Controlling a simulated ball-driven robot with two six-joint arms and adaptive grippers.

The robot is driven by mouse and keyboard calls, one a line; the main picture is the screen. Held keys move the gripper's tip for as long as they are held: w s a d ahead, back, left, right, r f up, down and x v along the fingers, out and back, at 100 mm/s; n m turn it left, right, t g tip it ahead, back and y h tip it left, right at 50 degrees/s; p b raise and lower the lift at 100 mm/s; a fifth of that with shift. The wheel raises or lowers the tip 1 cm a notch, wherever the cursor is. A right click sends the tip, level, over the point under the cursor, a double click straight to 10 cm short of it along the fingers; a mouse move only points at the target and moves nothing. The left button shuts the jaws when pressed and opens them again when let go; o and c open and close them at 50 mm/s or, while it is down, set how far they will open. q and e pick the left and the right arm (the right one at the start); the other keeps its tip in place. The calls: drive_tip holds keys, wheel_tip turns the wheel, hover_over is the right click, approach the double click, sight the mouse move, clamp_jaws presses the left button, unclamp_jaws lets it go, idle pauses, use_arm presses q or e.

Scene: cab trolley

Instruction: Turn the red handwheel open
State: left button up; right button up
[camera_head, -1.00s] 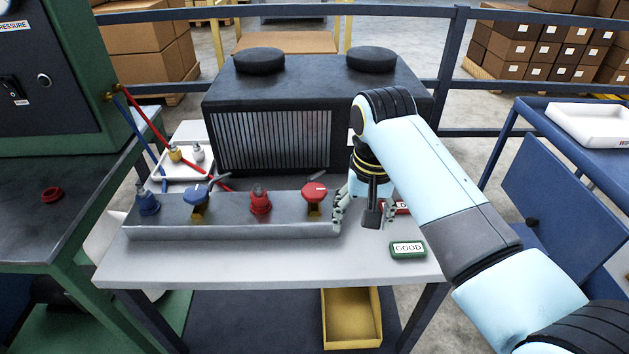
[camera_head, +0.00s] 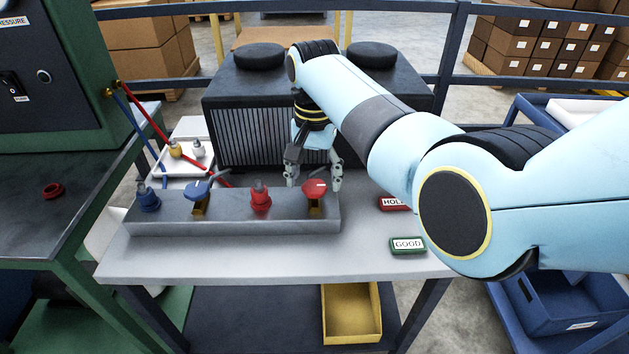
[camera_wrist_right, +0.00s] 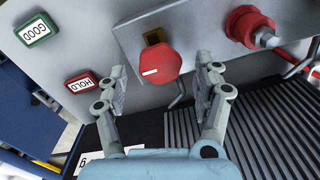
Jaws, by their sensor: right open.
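The red handwheel (camera_head: 315,188) sits at the right end of the grey manifold block (camera_head: 230,219) in the head view. It has a white mark on its face. My right gripper (camera_head: 314,184) is open at the wheel. In the right wrist view the red handwheel (camera_wrist_right: 160,66) lies between and slightly beyond the fingertips of my right gripper (camera_wrist_right: 163,72), with a visible gap on each side. A blue handwheel (camera_head: 197,190) and a red fitting (camera_head: 260,197) are on the same block. My left gripper is not in view.
A black ribbed unit (camera_head: 230,95) stands behind the block. Red HOLD (camera_head: 394,203) and green GOOD (camera_head: 408,246) labels lie to its right. A white tray (camera_head: 170,167) with small fittings is at the back left. The front of the table (camera_head: 230,262) is clear.

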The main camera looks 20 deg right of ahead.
drive_tip(key=shift+f, duration=0.75)
drive_tip(key=c, duration=1.2)
